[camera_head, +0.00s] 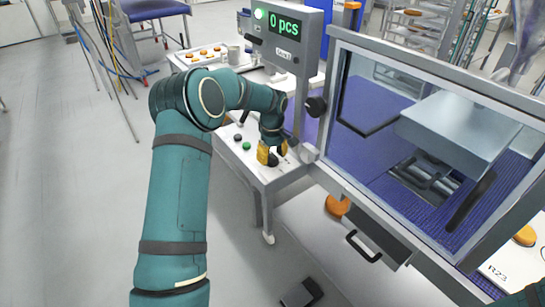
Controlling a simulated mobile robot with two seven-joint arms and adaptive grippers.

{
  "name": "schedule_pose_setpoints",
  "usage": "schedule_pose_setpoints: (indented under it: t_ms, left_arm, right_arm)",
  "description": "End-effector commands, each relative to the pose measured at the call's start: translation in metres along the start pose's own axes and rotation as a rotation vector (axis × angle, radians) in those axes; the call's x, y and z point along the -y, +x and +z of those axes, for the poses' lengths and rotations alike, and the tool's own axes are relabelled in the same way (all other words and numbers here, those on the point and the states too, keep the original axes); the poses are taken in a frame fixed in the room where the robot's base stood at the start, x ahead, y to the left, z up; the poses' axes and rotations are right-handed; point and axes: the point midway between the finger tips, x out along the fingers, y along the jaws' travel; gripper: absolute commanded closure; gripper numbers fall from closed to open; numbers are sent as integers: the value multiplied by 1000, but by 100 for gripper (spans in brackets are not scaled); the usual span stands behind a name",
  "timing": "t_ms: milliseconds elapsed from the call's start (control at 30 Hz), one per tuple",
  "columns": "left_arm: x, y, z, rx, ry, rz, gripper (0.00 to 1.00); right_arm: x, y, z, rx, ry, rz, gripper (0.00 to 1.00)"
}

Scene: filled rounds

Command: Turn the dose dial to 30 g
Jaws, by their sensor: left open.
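My left gripper (270,157) points down at the white control panel (237,158), with yellow fingertips. It is open, with its fingers on either side of a dark round knob (274,160), which looks like the dose dial. The gripper hides much of the knob, so its pointer and scale marks cannot be read. I cannot tell whether the fingers touch it. A second, larger black knob (316,106) sits on the machine's side frame. My right gripper is not in view.
A green button (246,146) and a black button (238,137) sit left of the gripper. A display (284,27) above reads "0 pcs". The machine's clear guard door (420,130) stands close on the right. A tray (207,63) with orange rounds lies behind.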

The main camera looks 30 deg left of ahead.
Motion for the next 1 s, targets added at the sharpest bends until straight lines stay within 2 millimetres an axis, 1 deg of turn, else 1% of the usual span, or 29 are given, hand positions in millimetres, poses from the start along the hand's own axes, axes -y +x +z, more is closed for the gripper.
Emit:
schedule_pose_setpoints:
  t_ms: [300,333,367,400,467,833,1000]
  left_arm:
    - [0,2,0,1,0,0,50]
    - [0,2,0,1,0,0,54]
    - [0,2,0,1,0,0,64]
    - [0,2,0,1,0,0,78]
    - [0,2,0,0,0,0,100]
    - [0,3,0,1,6,-1,100]
    - [0,3,1,1,46,-2,100]
  right_arm:
    - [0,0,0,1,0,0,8]
    - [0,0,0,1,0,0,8]
    - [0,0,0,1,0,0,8]
    - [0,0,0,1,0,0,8]
    - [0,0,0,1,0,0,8]
    - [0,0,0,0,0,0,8]
    - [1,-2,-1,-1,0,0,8]
